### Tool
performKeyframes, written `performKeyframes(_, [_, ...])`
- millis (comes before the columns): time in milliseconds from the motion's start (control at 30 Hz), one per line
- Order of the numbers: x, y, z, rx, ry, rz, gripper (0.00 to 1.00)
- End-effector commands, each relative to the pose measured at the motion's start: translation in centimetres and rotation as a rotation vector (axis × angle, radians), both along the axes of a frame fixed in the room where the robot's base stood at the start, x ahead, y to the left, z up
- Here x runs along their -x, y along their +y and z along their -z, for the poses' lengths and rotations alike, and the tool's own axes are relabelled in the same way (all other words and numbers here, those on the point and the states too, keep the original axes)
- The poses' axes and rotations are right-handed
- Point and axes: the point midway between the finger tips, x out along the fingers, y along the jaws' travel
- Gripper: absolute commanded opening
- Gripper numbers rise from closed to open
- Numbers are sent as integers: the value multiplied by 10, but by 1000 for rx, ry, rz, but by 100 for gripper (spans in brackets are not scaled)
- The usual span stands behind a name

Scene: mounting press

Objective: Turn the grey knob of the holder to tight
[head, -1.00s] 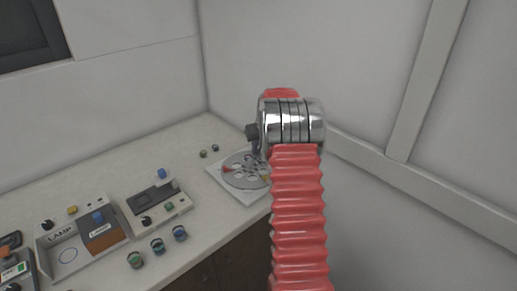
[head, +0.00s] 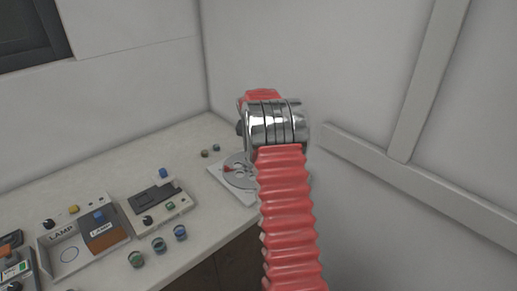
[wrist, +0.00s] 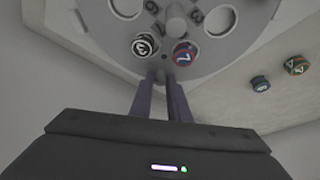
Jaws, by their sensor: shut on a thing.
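The holder is a round grey disc (wrist: 105,43) with several round holes on a pale square base. In the head view the holder (head: 233,178) sits at the right end of the bench, partly hidden behind my arm. I cannot read the knob's setting.
Two small round pieces (wrist: 260,83) (wrist: 296,65) lie on the bench beside the holder. Left of it stand a control box (head: 157,203) and a lamp box (head: 75,240). Several round pieces (head: 159,245) stand near the front edge. Walls close in behind and right.

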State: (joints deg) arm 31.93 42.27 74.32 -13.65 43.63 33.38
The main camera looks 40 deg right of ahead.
Motion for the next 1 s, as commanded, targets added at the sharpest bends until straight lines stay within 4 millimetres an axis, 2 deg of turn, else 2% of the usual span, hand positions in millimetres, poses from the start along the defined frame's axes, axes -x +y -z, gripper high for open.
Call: performKeyframes(1000, [-7, 1, 1, 0, -1, 842, 0])
